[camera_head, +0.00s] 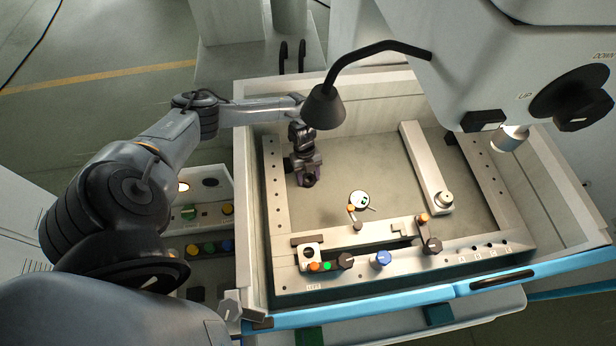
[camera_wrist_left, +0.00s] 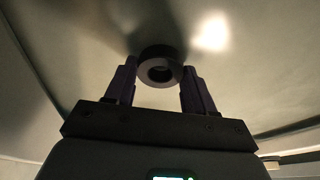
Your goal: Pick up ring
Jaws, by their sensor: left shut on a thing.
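A dark grey ring (camera_wrist_left: 160,53) with a round hole sits between the two purple fingers of my left gripper (camera_wrist_left: 159,82) in the left wrist view. The fingers are shut on its sides. In the head view my left gripper (camera_head: 308,180) points down inside the machine tank, near its left rail. The ring is small and dark there and hard to tell from the fingertips. My right gripper is in neither view.
A black lamp (camera_head: 323,107) hangs just above my left wrist. A rail frame (camera_head: 275,215) surrounds the grey tank floor, with a dial gauge (camera_head: 359,200), a blue knob (camera_head: 381,259) and a light bar (camera_head: 425,168).

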